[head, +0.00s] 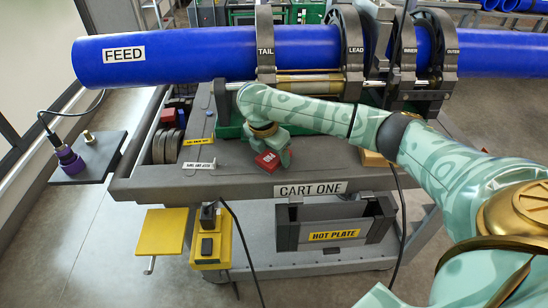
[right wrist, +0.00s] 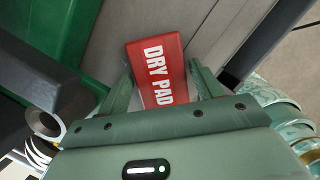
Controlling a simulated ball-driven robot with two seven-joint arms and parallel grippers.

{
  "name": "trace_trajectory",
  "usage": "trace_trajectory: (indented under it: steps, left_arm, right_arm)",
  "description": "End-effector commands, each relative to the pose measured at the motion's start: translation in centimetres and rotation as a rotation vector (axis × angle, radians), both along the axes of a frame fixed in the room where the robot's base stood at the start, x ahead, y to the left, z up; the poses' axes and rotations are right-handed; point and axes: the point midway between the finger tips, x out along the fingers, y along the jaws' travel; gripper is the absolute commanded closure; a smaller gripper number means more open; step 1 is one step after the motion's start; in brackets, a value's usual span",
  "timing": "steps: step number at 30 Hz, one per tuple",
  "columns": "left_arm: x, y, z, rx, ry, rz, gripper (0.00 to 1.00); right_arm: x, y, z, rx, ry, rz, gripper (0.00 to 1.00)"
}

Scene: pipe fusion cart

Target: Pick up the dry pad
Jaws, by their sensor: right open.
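The dry pad is a small red block with white "DRY PAD" lettering; in the head view the dry pad (head: 268,162) lies on the grey cart top, below the blue pipe. In the right wrist view the dry pad (right wrist: 157,70) sits between the two fingers, its lower end hidden by the gripper body. My right gripper (head: 284,158) points down at the pad, and in the right wrist view its fingers (right wrist: 160,85) are open on either side of it. I cannot tell whether the fingers touch the pad. My left gripper is not in view.
The blue FEED pipe (head: 200,52) runs through clamp rings (head: 265,45) just behind my right arm. The cart top (head: 230,180) is bare left of the pad, apart from small labelled spots. The hot plate (head: 335,225) hangs below the front edge beside a yellow box (head: 210,240).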

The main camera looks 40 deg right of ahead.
Motion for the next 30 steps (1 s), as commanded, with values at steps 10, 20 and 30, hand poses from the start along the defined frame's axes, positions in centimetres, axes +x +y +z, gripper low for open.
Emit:
trace_trajectory:
  steps: [10,20,30]
  left_arm:
    - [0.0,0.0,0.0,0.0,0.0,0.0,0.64]
    - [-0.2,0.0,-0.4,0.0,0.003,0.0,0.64]
    - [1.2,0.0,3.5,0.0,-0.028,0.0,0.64]
  right_arm:
    - [0.0,0.0,0.0,0.0,0.0,0.001,0.69]
    - [0.0,0.0,0.0,-0.001,0.0,0.002,0.72]
    - [-0.8,0.5,6.1,0.001,-0.007,0.003,0.72]
